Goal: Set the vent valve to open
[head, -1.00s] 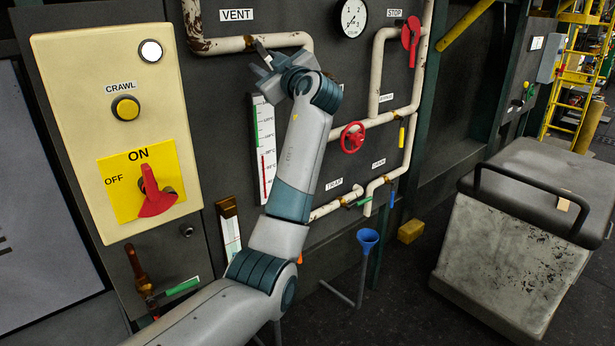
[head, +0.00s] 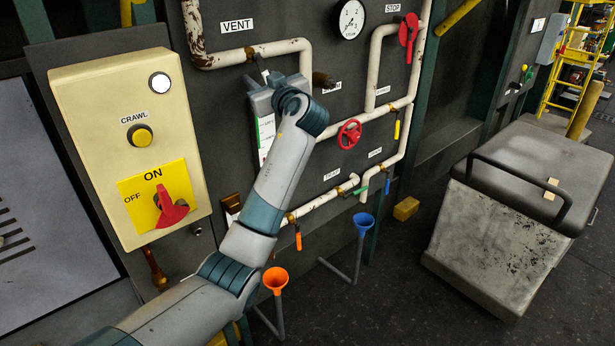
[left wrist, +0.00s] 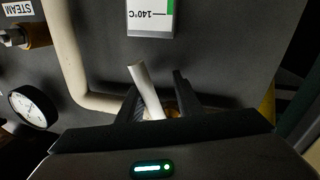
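The VENT label (head: 237,26) is on the dark panel, above a pale, rusty pipe (head: 225,59). The vent valve's handle (head: 259,63) shows as a short stick at this pipe, just above my left gripper (head: 264,82). In the left wrist view the handle is a white, tilted lever (left wrist: 146,88) between the two dark fingers of the left gripper (left wrist: 158,95). The fingers are apart, with a gap on the right side of the lever; contact on the left cannot be told. The brassy valve body is mostly hidden behind the gripper. My right gripper is not in view.
A yellow control box (head: 128,150) with a red switch (head: 172,208) stands left of my arm. A gauge (head: 350,20), a red wheel (head: 349,134) and a red STOP handle (head: 408,38) are to the right. A grey cart (head: 500,240) stands at right on the floor.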

